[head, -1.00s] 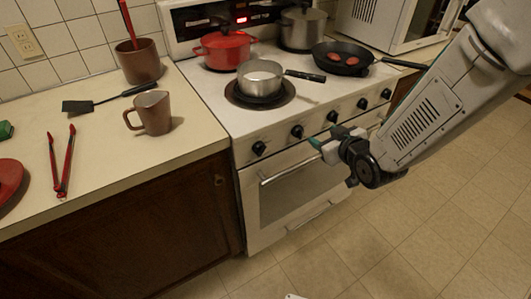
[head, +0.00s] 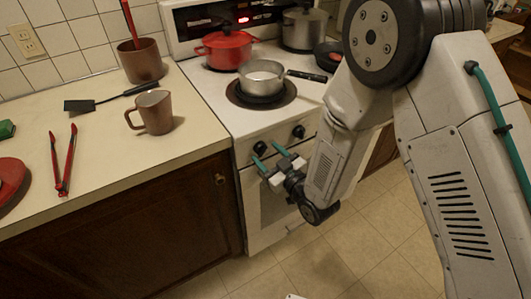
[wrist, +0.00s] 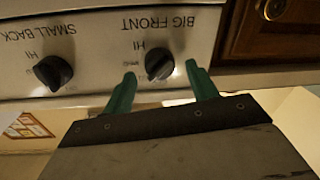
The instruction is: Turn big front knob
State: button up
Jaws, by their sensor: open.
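The big front knob (wrist: 159,65) is a round black knob on the stove's front panel, under an upside-down "BIG FRONT" label in the wrist view. In the head view it is the leftmost knob (head: 260,147). My gripper (head: 267,154) is open, with green fingers pointing at this knob. In the wrist view the gripper's fingertips (wrist: 161,70) lie on either side of the knob's outline. I cannot tell whether they touch it.
The small back knob (wrist: 53,72) sits beside it on the panel (wrist: 100,50). A saucepan (head: 261,77) and a red pot (head: 222,48) stand on the stove. A brown cup (head: 152,112) and red tongs (head: 63,160) are on the left counter (head: 105,140).

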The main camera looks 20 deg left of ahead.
jog(key=shift+w+a, duration=0.4)
jog(key=shift+a, duration=0.15)
jog(key=c, duration=1)
jog(key=shift+m, duration=0.6)
jog(key=o, duration=1)
jog(key=v, duration=0.8)
